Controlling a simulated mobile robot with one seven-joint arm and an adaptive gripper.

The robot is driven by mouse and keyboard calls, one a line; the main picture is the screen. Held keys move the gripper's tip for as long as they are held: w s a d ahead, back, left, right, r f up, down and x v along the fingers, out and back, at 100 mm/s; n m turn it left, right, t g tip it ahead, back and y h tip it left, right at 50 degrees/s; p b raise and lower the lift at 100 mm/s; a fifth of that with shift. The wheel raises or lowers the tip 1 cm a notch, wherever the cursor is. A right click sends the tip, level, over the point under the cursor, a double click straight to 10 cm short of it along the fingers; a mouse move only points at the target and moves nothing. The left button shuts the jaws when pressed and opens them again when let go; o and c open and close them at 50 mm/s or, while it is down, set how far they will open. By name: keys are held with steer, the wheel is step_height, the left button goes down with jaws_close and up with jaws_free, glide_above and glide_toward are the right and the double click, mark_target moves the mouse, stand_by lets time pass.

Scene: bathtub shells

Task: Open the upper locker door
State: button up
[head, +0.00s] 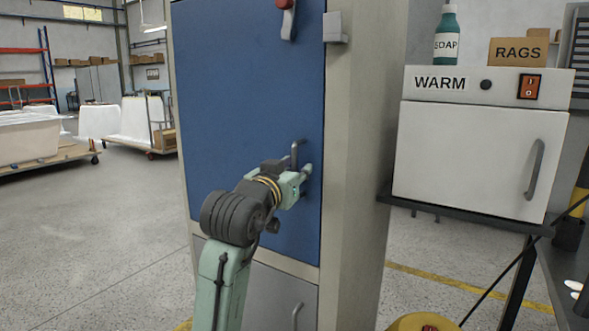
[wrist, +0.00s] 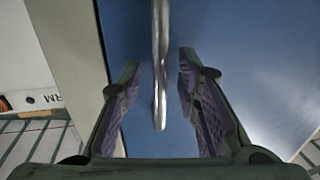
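The upper locker door (head: 240,100) is a blue panel, and it looks shut in its frame. Its metal bar handle (head: 295,153) stands upright near the right edge, low on the door. A grey latch piece with a red knob (head: 286,10) is at the top of the door. My gripper (head: 305,178) is at the handle. In the wrist view the handle (wrist: 160,70) runs down between my two purple-padded fingers (wrist: 158,100), with a gap on each side. The fingers are open, with blue door surface behind them.
A grey lower door (head: 275,298) with its own handle is below. A white warming cabinet (head: 480,150) on a dark stand is to the right, with a soap bottle (head: 446,40) and a rags box (head: 518,51) on top. Open floor (head: 90,230) lies to the left.

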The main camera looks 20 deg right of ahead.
jaws_close()
stand_by(0.3)
stand_by(0.6)
